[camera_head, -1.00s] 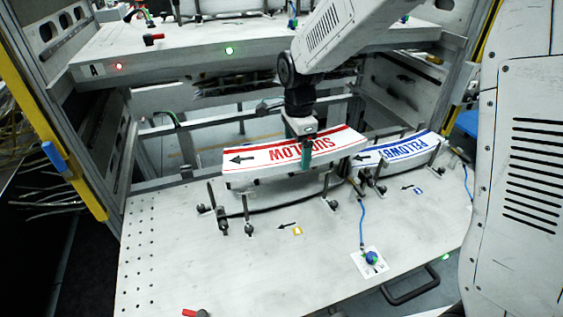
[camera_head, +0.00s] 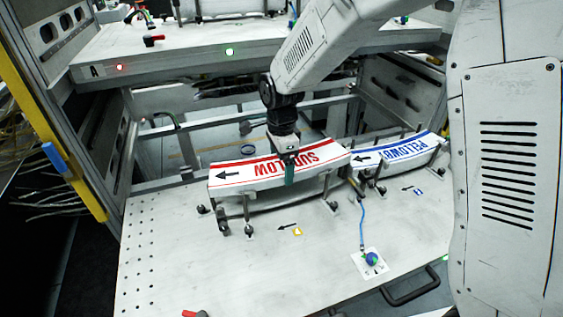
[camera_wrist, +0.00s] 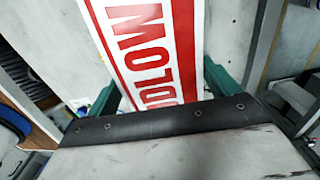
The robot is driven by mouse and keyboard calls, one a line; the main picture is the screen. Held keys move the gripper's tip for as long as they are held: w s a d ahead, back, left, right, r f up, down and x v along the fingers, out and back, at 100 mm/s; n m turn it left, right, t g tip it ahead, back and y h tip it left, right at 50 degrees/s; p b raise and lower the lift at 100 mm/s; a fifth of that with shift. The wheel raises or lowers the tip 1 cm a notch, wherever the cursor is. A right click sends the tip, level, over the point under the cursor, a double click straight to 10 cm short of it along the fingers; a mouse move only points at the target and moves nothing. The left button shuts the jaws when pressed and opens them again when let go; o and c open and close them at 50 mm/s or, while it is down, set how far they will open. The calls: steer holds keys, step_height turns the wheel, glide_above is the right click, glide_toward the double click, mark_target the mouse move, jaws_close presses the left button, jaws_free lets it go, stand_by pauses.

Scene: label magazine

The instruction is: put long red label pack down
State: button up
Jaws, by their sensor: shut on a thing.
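The long red label pack (camera_head: 240,172) is a curved white stack with red stripes, red lettering and a black arrow. In the head view it sits at or just above the dark posts on the left of the lower white table (camera_head: 200,262); I cannot tell if it rests on the table. My gripper (camera_head: 290,172) comes down from above and is shut on the pack near its middle. In the wrist view the pack (camera_wrist: 150,50) runs between the green fingers (camera_wrist: 165,92). The pack's underside and far side are mostly hidden.
A blue-lettered pack (camera_head: 400,150) stands among posts just right of the red one. A blue knob on a white plate (camera_head: 370,262) with a blue cord is at the front. An upper shelf (camera_head: 180,52) is behind.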

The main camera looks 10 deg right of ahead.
steer(key=shift+f, duration=0.25)
steer(key=shift+f, duration=0.15)
steer(key=o, duration=1.2)
